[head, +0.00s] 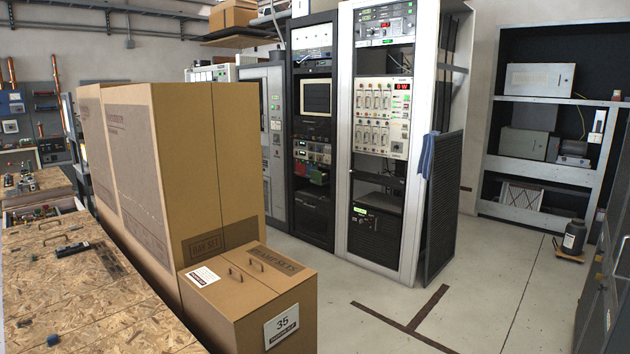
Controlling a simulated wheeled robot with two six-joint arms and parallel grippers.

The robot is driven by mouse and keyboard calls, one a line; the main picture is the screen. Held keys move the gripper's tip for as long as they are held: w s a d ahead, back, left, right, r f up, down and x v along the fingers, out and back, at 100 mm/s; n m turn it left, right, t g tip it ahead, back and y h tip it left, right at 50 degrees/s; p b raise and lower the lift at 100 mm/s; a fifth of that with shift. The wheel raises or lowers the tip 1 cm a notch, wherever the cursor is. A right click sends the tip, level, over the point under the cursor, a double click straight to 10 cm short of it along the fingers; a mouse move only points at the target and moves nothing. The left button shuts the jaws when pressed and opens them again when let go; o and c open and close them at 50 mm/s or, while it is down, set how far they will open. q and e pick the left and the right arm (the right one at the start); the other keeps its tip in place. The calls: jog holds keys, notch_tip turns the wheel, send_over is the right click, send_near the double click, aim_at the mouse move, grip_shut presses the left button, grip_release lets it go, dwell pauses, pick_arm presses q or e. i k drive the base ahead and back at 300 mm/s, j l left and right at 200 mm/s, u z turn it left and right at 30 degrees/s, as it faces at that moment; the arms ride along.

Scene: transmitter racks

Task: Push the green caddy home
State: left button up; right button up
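A small green block (316,172), perhaps the green caddy, shows in the black equipment rack (290,110) in the middle of the head view. It sits beside a red one (300,169), below a row of small lit modules. It is too small and far to tell whether it stands out from its slot or is flush. Neither of my grippers is in view.
Tall cardboard boxes (170,150) and a smaller carton labelled 35 (255,292) stand at the front left, beside a chipboard surface (75,290). A white-framed rack (412,140) has its mesh door (445,200) open. The floor (390,300) ahead is clear.

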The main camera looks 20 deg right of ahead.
aim_at(316, 176)
jog(key=i+z, duration=0.65)
jog(key=i+l+z, duration=0.25)
jog(key=i+z, duration=0.65)
jog(key=i, duration=0.2)
jog(key=i+j+z, duration=0.1)
jog(key=i+z, duration=0.35)
jog(key=i, duration=0.15)
jog(key=i+u, duration=0.15)
jog(key=i, duration=0.4)
jog(key=i+l+u, duration=0.1)
jog(key=i, duration=0.45)
jog(key=i+l+u, duration=0.15)
jog(key=i, duration=0.45)
jog(key=i+j+u, duration=0.2)
jog(key=u, duration=0.25)
jog(key=i+u, duration=1.1)
jog(key=u, duration=0.25)
